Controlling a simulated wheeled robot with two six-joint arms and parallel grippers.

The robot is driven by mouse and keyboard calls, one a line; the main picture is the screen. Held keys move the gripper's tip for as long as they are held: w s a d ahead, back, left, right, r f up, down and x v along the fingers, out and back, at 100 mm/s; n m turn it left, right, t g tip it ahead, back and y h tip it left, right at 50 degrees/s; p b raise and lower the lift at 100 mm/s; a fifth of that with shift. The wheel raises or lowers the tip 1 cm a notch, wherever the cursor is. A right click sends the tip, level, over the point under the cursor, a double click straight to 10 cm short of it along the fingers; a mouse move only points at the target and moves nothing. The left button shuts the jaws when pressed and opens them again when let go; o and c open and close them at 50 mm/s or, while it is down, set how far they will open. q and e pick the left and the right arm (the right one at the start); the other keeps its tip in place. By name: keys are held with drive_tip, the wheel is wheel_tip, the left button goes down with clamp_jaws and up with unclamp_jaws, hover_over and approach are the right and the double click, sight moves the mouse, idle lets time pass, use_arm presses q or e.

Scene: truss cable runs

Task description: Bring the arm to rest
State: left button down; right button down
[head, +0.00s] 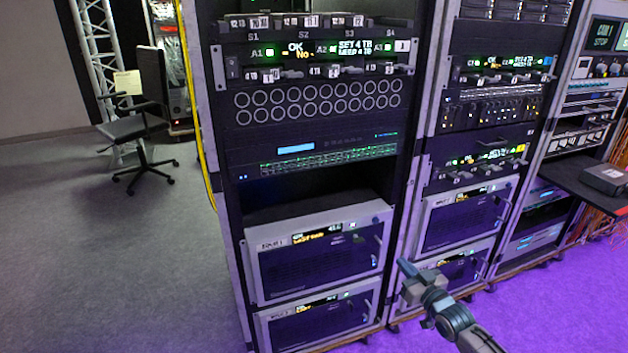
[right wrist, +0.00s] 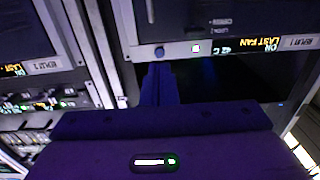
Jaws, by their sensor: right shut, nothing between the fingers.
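My right gripper (head: 408,278) is in the lower right of the head view, in front of the lower boxes of the racks. Its fingers are together with nothing between them. In the right wrist view the shut fingers (right wrist: 158,84) point at a rack unit's front with a small round knob and a lit label. I cannot tell whether the fingertips touch the rack. My left gripper is not in view.
A tall rack (head: 318,150) fills the middle, with a second rack (head: 480,130) to its right. A black shelf (head: 580,182) juts out at the right with a grey box (head: 605,178) on it. An office chair (head: 140,130) stands at the left. The grey floor (head: 100,260) is clear.

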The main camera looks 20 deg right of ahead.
drive_tip(key=shift+a, duration=0.1)
